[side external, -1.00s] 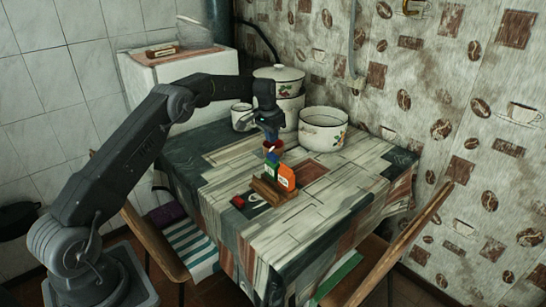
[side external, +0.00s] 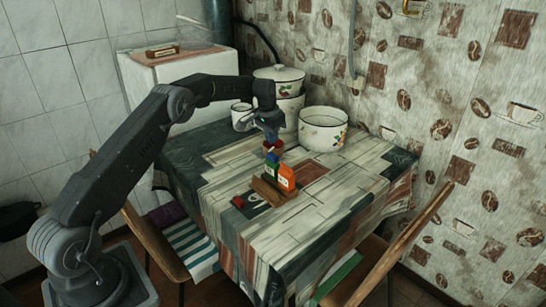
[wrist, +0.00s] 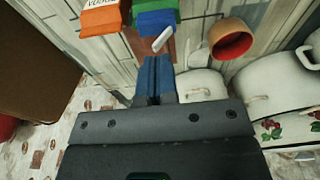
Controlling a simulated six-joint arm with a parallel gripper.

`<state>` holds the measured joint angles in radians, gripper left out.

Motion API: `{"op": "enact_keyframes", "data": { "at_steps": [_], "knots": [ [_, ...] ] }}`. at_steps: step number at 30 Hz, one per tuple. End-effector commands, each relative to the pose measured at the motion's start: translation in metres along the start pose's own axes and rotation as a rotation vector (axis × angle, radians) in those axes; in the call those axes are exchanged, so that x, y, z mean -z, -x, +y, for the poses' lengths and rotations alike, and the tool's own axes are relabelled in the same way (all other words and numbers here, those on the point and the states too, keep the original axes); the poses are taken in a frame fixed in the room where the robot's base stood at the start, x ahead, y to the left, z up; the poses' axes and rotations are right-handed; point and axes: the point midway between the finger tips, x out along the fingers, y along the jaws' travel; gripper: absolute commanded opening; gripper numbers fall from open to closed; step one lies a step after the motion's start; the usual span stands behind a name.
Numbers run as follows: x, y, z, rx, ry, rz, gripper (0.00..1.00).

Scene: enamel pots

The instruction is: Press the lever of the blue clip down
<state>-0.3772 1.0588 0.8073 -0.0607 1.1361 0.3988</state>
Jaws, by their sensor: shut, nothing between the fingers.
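The blue clip (wrist: 157,20) stands in a row beside a green clip (wrist: 160,5) and an orange clip (wrist: 100,17) in the wrist view. A pale lever (wrist: 164,39) sticks out at its lower edge. In the side view the blue clip (side external: 273,157) is small, behind the green clip (side external: 271,168) and the orange clip (side external: 287,177). My gripper (wrist: 155,60) has its blue fingers together and empty, with the tips close to the lever. I cannot tell whether they touch it. In the side view my gripper (side external: 271,137) is just above the blue clip.
The clips stand by a wooden block (side external: 268,191) on the patterned table (side external: 310,215). A red-brown cup (wrist: 231,40) is right of the fingers in the wrist view. White enamel pots (side external: 323,130) stand behind. A red piece (side external: 238,201) lies at the left; the table's front is clear.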

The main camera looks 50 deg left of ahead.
Motion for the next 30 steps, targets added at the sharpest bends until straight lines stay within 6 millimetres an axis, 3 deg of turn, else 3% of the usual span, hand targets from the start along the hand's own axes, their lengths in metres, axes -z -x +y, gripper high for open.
{"op": "enact_keyframes", "data": {
  "at_steps": [30],
  "knots": [
    [-0.003,-0.02,0.0,0.0,0.0,-0.001,0.0]
  ]
}}
